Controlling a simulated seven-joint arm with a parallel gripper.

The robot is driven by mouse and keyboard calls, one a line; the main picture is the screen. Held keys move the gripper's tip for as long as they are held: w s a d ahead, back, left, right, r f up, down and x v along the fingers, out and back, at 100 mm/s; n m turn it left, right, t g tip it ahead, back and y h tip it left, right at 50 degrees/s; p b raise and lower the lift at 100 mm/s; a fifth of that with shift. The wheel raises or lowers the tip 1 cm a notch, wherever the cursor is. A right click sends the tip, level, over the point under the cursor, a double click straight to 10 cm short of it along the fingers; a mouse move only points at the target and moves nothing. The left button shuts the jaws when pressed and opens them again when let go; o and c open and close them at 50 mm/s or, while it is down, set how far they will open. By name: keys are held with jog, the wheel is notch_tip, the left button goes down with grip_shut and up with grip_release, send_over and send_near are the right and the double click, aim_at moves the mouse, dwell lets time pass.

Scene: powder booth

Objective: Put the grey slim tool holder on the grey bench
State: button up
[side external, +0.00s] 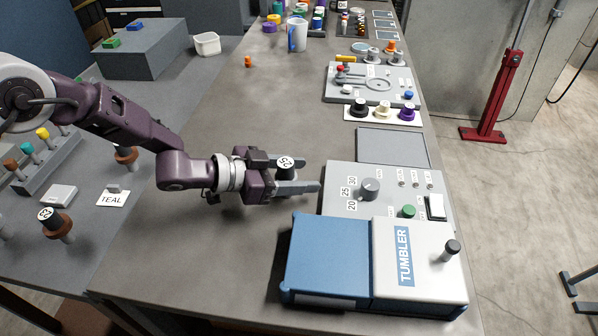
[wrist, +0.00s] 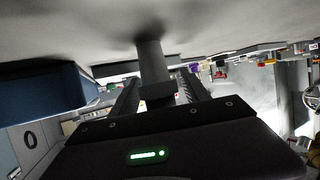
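A slim tool holder (side external: 286,163) with a black top and a white "25" label stands upright between the fingers of my gripper (side external: 308,187). In the wrist view its grey stem (wrist: 151,62) shows between the two fingers (wrist: 163,85), which look shut on it. The fingers hide its middle and lower part in the side view. My gripper is above the long grey worktop (side external: 240,110), left of the tumbler's panel. A lower grey surface (side external: 95,190) lies at the left. I cannot tell which one is the grey bench.
The blue and white tumbler (side external: 330,258) and its knobbed panel (side external: 340,200) stand close right of my gripper. Another 25-labelled holder (side external: 50,217), brown-collared holders (side external: 126,155) and a TEAL card (side external: 112,198) are at left.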

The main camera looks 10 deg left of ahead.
jog(key=shift+r, duration=0.15)
jog(key=shift+s+a+r, duration=0.15)
jog(key=shift+a, duration=0.15)
jog(key=v, duration=1.1)
jog(key=shift+s+a+r, duration=0.1)
